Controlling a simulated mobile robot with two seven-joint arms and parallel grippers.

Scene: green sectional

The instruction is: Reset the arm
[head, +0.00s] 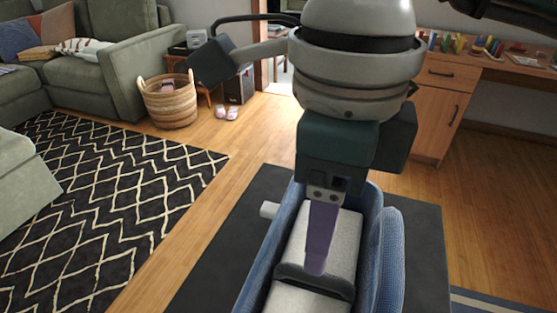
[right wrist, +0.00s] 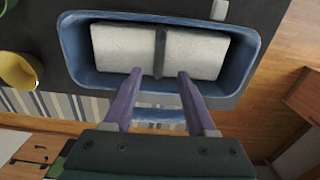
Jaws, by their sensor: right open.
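My right gripper (head: 318,265) hangs pointing down in the middle of the head view, over a blue basket (head: 253,270). In the right wrist view its two purple fingers (right wrist: 160,75) stand apart with nothing between them, so it is open and empty. They are at the near side of the blue basket (right wrist: 85,78). Inside the basket lie light grey, block-like contents (right wrist: 120,50) with a dark strip across the middle. My arm hides part of the basket in the head view. My left gripper does not show.
The basket stands on a dark tabletop (head: 425,255). A yellow cup (right wrist: 18,70) and a small white object (right wrist: 220,8) are near it. A wooden desk (head: 440,110) is at the back right. A wicker basket (head: 170,105), green sofa (head: 110,60) and patterned rug (head: 100,200) lie left.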

